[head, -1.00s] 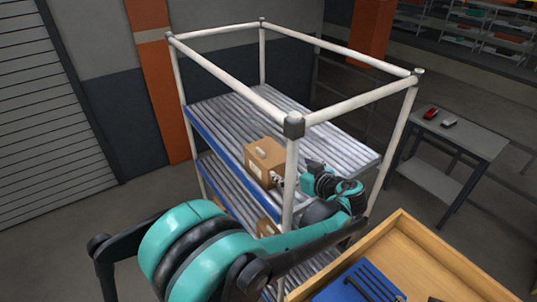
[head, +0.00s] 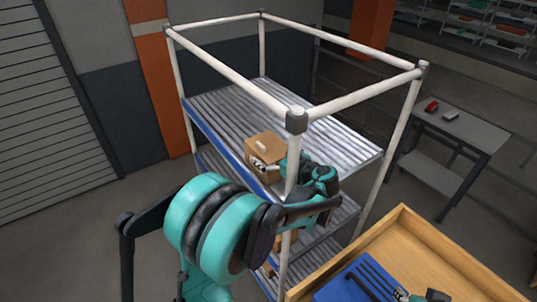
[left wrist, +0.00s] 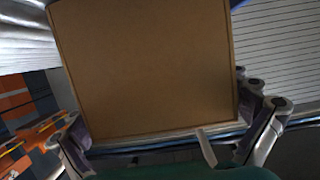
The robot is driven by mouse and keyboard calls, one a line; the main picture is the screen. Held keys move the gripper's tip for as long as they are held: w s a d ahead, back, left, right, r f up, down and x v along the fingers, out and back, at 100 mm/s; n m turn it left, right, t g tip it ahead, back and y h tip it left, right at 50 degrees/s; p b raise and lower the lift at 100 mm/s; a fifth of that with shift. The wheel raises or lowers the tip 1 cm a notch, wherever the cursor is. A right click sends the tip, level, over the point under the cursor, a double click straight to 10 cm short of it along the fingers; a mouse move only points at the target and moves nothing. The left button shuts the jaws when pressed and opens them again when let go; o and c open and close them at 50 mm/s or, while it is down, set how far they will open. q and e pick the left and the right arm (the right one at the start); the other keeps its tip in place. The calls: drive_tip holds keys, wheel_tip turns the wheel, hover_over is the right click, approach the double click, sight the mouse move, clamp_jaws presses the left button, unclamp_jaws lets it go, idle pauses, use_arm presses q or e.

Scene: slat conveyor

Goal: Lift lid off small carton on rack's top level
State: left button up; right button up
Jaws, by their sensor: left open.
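The small brown carton (head: 265,147) sits on the rack's top slatted level, near its blue front edge. A pale handle or label shows on its top; I cannot tell where lid and box meet. My left gripper (head: 262,166) is open at the carton's near side, its arm reaching past the front corner post. In the left wrist view a flat brown carton face (left wrist: 145,70) fills the middle, with open fingers at its lower left and right. Contact is unclear. A teal and dark part of my right gripper (head: 425,296) shows at the bottom edge, its jaws unclear.
The rack's white front post (head: 292,190) stands close to my left forearm. More cartons (head: 287,242) are on a lower level, partly hidden. A wooden tray (head: 405,240) with a blue item is at bottom right. A grey side table (head: 455,130) stands behind it.

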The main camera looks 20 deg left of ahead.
use_arm(q)
drive_tip(key=c, duration=0.9)
drive_tip(key=shift+o, duration=0.2)
